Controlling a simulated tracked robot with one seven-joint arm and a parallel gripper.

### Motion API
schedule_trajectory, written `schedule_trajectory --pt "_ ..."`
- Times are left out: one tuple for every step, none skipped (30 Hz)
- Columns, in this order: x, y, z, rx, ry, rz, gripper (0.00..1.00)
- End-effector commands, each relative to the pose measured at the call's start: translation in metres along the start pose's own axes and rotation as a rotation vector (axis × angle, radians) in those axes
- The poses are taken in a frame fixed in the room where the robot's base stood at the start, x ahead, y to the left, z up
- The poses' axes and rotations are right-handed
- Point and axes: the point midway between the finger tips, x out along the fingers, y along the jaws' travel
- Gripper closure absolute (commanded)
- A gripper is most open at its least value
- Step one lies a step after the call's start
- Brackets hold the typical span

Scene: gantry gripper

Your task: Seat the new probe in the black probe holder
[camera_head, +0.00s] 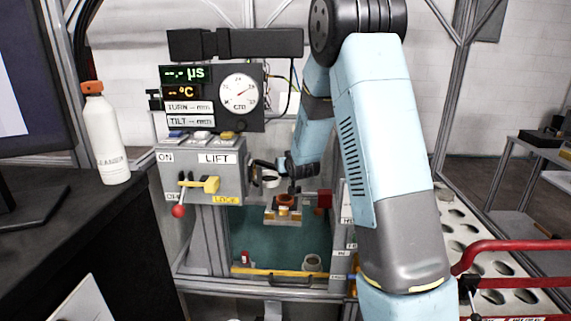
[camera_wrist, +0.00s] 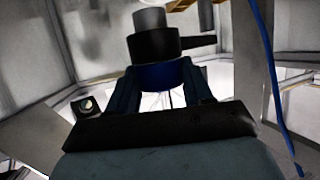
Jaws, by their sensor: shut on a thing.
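My gripper (camera_wrist: 158,80) is shut on a blue cylindrical part, which I take to be the new probe (camera_wrist: 158,74), with one dark finger on each side. Directly above the blue part in the wrist view is a black collar with a tab to the right, likely the black probe holder (camera_wrist: 153,46). A grey cylinder (camera_wrist: 149,19) rises above the collar. The blue part and the collar look in line; I cannot tell whether they touch or how deep one sits in the other. In the head view my gripper (camera_head: 266,172) is small beside the LIFT box, and the probe is not clear.
A grey control box (camera_head: 200,172) with a red-knobbed lever (camera_head: 179,210) and yellow latch (camera_head: 207,184) stands left of my gripper. An orange-topped stage (camera_head: 285,201) is below it. A blue cable (camera_wrist: 268,75) hangs at right in the wrist view. A bottle (camera_head: 105,137) stands at left.

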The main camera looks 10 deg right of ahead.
Motion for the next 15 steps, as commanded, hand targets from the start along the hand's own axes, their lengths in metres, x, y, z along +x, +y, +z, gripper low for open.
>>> schedule_trajectory --pt "0.0004 0.0 0.0013 0.0 -0.001 0.0 0.83" --pt "0.0005 0.0 0.0018 0.0 -0.002 0.0 0.83" --pt "0.0006 -0.0001 0.002 0.0 -0.002 0.0 0.49" --pt "0.0005 -0.0001 0.002 0.0 -0.002 0.0 0.46" --pt "0.0005 -0.0001 0.002 0.0 -0.002 0.0 0.43" --pt "0.0005 -0.0001 0.0021 0.0 -0.002 0.0 0.39" --pt "0.0005 -0.0001 0.002 0.0 -0.002 0.0 0.36" --pt "0.0005 -0.0001 0.002 0.0 -0.002 0.0 0.33" --pt "0.0005 -0.0001 0.0019 0.0 -0.002 0.0 0.29" --pt "0.0005 -0.0001 0.0019 0.0 -0.002 0.0 0.27" --pt "0.0005 -0.0001 0.0018 0.0 -0.002 0.0 0.24" --pt "0.0005 -0.0001 0.0018 0.0 -0.001 0.0 0.2" --pt "0.0005 -0.0001 0.0017 0.0 -0.001 0.0 0.2" --pt "0.0005 -0.0001 0.0017 0.0 -0.001 0.0 0.2" --pt "0.0005 -0.0001 0.0017 0.0 -0.001 0.0 0.2"
